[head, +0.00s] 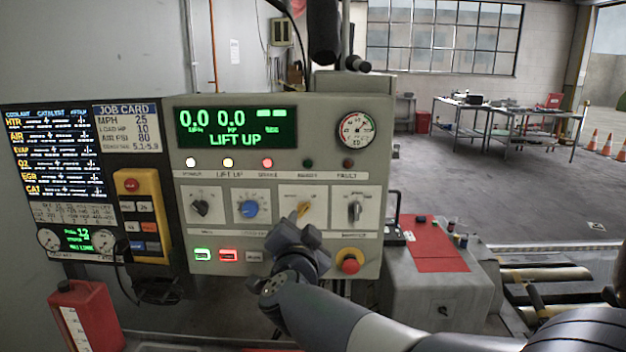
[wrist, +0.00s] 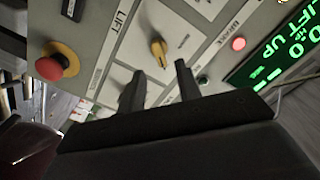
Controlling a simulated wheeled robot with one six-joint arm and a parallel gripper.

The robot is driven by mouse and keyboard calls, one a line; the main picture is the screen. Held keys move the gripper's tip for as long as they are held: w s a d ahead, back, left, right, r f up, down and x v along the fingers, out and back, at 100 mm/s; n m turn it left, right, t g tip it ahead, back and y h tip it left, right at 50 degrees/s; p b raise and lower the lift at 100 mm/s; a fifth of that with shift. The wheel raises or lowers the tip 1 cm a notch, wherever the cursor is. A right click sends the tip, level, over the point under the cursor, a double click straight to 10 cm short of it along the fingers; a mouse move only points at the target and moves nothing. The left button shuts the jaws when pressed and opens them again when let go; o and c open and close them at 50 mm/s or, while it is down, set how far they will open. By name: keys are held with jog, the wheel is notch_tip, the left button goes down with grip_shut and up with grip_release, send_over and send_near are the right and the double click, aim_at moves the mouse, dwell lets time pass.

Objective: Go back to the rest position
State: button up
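My gripper (head: 301,226) is in front of the lower right part of the control panel (head: 365,185), just below the yellow lift knob (head: 305,209). In the wrist view my gripper (wrist: 160,72) has its two dark fingers apart with nothing between them. The yellow knob (wrist: 158,50) shows just beyond and between the fingertips there. I cannot tell the exact gap between fingers and knob. The green display (head: 237,128) reads "LIFT UP". My forearm crosses the lower right of the head view.
A blue knob (head: 249,208) and a red stop button (head: 349,264) flank my gripper. A grey cabinet with a red mat (head: 440,262) stands right of the panel. A red jug (head: 85,318) is at lower left. A workbench (head: 500,115) stands far back, with open floor before it.

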aim_at(302, 211)
jog(key=s, duration=0.5)
jog(key=w, duration=1.1)
jog(key=shift+w+d, duration=0.15)
jog(key=shift+d, duration=0.05)
jog(key=n, duration=0.1)
jog(key=n+p, duration=0.2)
jog(key=shift+s+a+r, duration=0.15)
jog(key=shift+s+r, duration=0.1)
jog(key=n+p, duration=0.2)
jog(key=n, duration=0.2)
jog(key=shift+a+p, duration=0.1)
jog(key=shift+p, duration=0.2)
jog(key=n+p, duration=0.1)
jog(key=n, duration=0.2)
jog(key=shift+f, duration=0.1)
jog(key=shift+n, duration=0.3)
